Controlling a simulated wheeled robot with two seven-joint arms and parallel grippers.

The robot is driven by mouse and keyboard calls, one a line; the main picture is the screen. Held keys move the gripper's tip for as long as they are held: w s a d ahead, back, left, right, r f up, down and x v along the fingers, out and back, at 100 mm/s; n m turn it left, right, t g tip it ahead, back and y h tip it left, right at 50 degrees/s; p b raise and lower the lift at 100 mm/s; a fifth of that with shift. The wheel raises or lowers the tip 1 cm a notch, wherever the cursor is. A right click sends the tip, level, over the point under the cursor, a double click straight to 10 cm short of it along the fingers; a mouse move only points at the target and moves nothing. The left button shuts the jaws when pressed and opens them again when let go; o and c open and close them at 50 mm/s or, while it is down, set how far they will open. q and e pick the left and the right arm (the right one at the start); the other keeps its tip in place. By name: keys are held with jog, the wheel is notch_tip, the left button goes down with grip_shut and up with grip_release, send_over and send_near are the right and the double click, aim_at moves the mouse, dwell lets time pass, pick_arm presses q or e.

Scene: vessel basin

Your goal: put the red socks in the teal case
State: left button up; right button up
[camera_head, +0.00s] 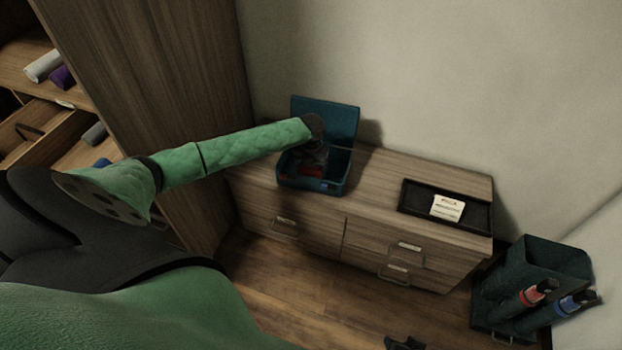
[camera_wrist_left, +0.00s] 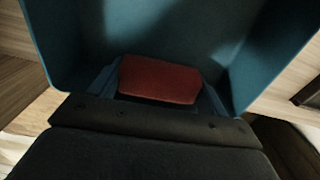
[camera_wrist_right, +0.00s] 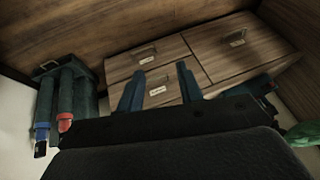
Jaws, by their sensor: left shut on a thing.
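The teal case (camera_head: 300,183) stands open on the dresser, its lid (camera_head: 335,118) raised against the wall. My left gripper (camera_head: 310,168) reaches down into the case and is shut on the red socks (camera_head: 313,171). In the left wrist view the red socks (camera_wrist_left: 160,80) are a rolled bundle between the fingers, with teal case walls (camera_wrist_left: 62,45) around them. I cannot tell whether the socks touch the case floor. In the right wrist view my right gripper (camera_wrist_right: 158,88) is empty, its fingers apart, in front of the dresser.
A black tray (camera_head: 474,213) with a white card (camera_head: 447,207) lies on the dresser's right part (camera_head: 385,172). A dark bin (camera_head: 545,258) with red-capped and blue-capped items stands on the floor at right. A shelf unit (camera_head: 165,70) with rolled items is at left.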

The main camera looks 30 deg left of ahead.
aim_at(311, 176)
pick_arm(q)
notch_tip(311, 176, down, 4)
jog(key=b, duration=0.3)
pick_arm(e)
notch_tip(311, 176, down, 15)
jog(key=t, duration=0.1)
jog(key=shift+w+a, duration=0.35)
jog(key=shift+a, duration=0.05)
jog(key=shift+r, duration=0.15)
pick_arm(q)
jog(key=o, duration=1)
jog(key=shift+c, duration=0.2)
